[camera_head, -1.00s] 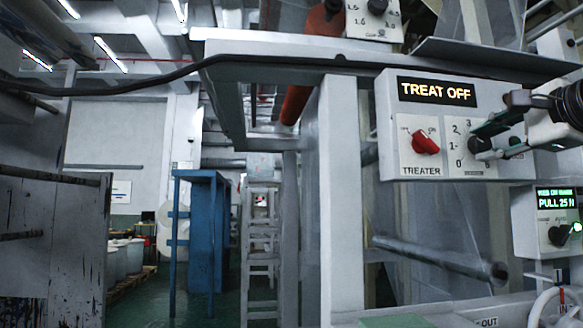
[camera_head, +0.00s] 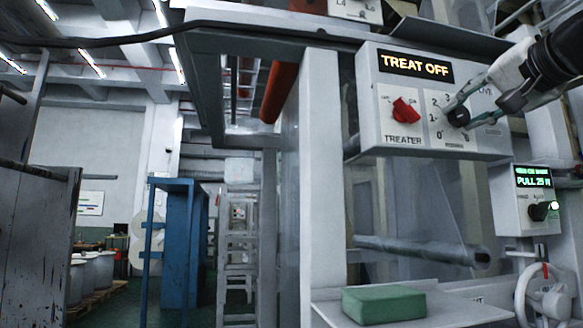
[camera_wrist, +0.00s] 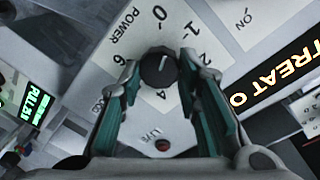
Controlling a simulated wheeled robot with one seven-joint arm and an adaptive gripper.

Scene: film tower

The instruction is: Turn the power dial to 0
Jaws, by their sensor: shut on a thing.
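The black power dial (camera_wrist: 155,70) is a round knob on a white plate with numbers around it. Its white mark points between 0 and 1 in the wrist view, nearer to 0. My gripper (camera_wrist: 158,66) has its two fingers on opposite sides of the knob and is shut on it. In the head view the dial (camera_head: 458,117) is right of the red treater knob, and my gripper (camera_head: 466,112) reaches it from the upper right, partly covering the plate's numbers.
The red treater knob (camera_head: 405,110) is close to the left of the dial, under the lit "TREAT OFF" display (camera_head: 416,66). A lamp labelled LIVE (camera_wrist: 162,146) is on the dial's plate. A separate box reading "PULL 25 N" (camera_head: 534,182) is lower right. A green block (camera_head: 383,304) lies on a ledge below.

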